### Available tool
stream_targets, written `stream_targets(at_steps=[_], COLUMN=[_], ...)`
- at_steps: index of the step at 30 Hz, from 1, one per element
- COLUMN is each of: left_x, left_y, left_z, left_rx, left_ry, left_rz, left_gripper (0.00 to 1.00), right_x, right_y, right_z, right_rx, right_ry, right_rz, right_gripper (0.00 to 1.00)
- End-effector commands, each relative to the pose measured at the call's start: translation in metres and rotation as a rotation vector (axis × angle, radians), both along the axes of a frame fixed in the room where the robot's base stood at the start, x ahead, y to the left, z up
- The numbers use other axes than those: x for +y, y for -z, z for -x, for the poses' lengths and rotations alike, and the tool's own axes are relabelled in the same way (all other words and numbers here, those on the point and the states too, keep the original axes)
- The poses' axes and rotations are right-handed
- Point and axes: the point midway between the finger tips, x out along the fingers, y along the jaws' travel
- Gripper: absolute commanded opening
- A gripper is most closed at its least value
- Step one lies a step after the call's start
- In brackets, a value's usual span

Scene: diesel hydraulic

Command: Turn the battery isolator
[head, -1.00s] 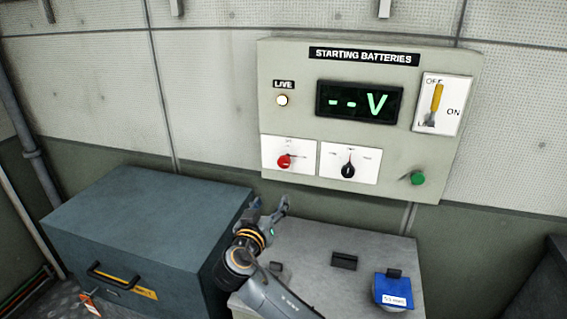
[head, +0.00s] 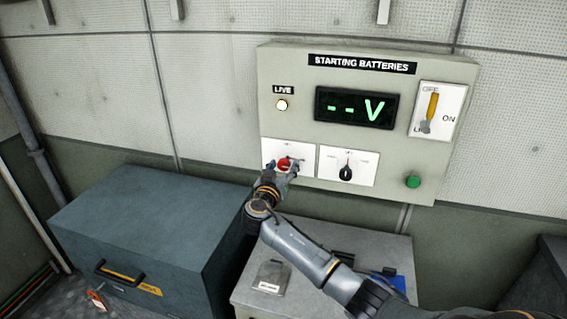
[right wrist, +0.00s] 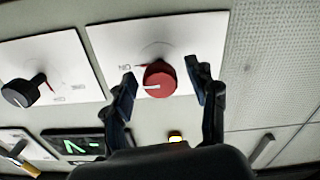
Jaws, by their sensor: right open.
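The red rotary knob (head: 284,163), which looks like the battery isolator, is on a white plate at the lower left of the STARTING BATTERIES panel (head: 275,65). In the right wrist view the red knob (right wrist: 160,80) has a white pointer mark facing left. My right gripper (head: 289,166) is at this knob and partly covers it in the head view. In the right wrist view its fingers (right wrist: 163,78) are open, one on each side of the knob, with visible gaps. My left gripper is not in view.
A black knob (head: 346,174) sits just right of the red one. The panel also has a lit LIVE lamp (head: 282,105), a "--V" display (head: 357,106), a yellow lever (head: 432,105) and a green button (head: 412,181). A blue chest (head: 140,215) and grey cabinet (head: 335,228) stand below.

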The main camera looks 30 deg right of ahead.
Motion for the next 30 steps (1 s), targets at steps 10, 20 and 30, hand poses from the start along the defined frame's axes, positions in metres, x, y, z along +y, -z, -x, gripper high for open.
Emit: stream_targets(at_steps=[10, 20, 30], left_x=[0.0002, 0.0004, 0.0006], left_y=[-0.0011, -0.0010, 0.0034], left_z=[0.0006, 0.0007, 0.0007], left_rx=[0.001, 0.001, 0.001], left_ry=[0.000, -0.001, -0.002], left_rz=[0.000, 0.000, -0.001], left_gripper=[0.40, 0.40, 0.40], right_x=[-0.0035, -0.0033, -0.0031], right_y=[0.0008, 0.0007, 0.0019], right_z=[-0.0027, -0.0025, -0.0023], right_rx=[0.001, 0.001, 0.042], right_ry=[0.000, 0.000, 0.000], right_rz=[-0.001, 0.000, 0.034], right_gripper=[0.58, 0.03, 0.03])
